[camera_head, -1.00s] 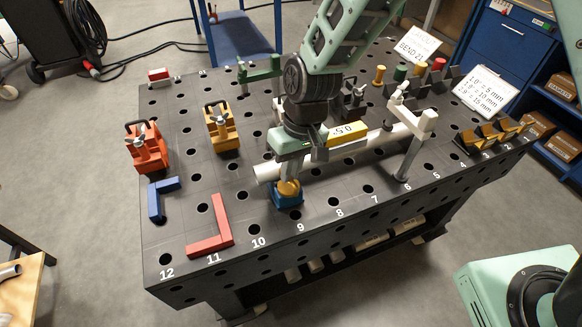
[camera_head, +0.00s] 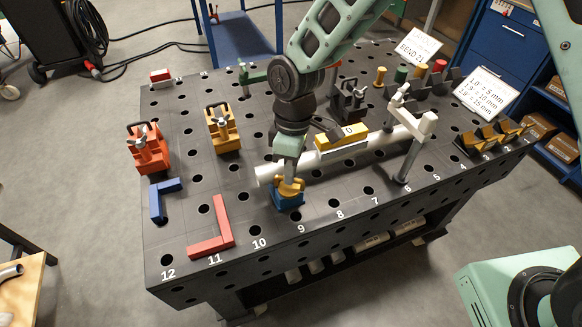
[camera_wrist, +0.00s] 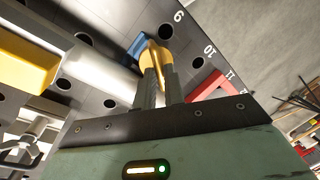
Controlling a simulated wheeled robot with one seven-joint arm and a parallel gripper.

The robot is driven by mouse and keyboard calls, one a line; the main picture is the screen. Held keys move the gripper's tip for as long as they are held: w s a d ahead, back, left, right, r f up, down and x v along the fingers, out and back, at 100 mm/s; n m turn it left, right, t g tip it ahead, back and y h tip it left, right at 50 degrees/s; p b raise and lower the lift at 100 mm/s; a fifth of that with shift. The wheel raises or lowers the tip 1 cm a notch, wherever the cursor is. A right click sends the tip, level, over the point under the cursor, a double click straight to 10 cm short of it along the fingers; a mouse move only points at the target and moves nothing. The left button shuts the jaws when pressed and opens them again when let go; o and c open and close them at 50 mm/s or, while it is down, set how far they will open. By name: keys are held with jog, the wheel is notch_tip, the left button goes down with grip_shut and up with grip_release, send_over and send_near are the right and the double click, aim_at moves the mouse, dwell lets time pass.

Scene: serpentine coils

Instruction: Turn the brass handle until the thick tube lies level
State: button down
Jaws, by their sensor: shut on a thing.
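The thick pale tube (camera_head: 378,148) lies across the dark perforated table, its near left end by the blue support (camera_head: 288,201). The brass handle (camera_head: 291,187) sits on top of that support. My gripper (camera_head: 289,176) points down and is shut on the brass handle, which also shows between the fingers in the wrist view (camera_wrist: 158,55). A yellow-and-grey level gauge (camera_head: 342,137) rests on the tube, and its display appears to read 0. In the wrist view the tube (camera_wrist: 103,72) is left of the fingers. My fingers hide part of the handle.
A white clamp post (camera_head: 412,145) stands by the tube's right part. Orange (camera_head: 148,149) and yellow (camera_head: 222,128) clamp blocks stand at the left. Blue (camera_head: 157,200) and red (camera_head: 220,233) angle pieces lie nearer. Sign cards (camera_head: 485,88) and V-blocks (camera_head: 492,137) are at the right.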

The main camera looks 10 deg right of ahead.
jog(key=n+h+p, duration=0.1)
jog(key=n, duration=0.5)
jog(key=shift+w+a+n, duration=0.1)
jog(key=shift+a+n, duration=0.05)
jog(key=shift+n, duration=0.15)
dwell(0.4)
jog(key=c, duration=1.5)
grip_release()
jog(key=shift+r, duration=0.15)
jog(key=w+r+b, duration=0.1)
jog(key=r, duration=0.4)
jog(key=w+r, duration=0.1)
jog(key=r, duration=0.5)
jog(key=w+r+b, duration=0.1)
jog(key=r, duration=0.5)
jog(key=shift+w+a+b, duration=0.15)
jog(key=shift+a+b, duration=0.2)
jog(key=shift+a, duration=0.05)
jog(key=s+d+f+m, duration=0.1)
jog(key=s+d+m, duration=0.2)
jog(key=s, duration=0.4)
jog(key=s+d+f+m+t, duration=0.1)
jog(key=s+d+m, duration=0.3)
jog(key=s, duration=0.4)
jog(key=s+d+f+m+t, duration=0.1)
jog(key=s+d+m, duration=0.3)
jog(key=s+m, duration=0.2)
jog(key=shift+s+d+f+y, duration=0.1)
jog(key=shift+s+y, duration=0.3)
jog(key=shift+s, duration=0.25)
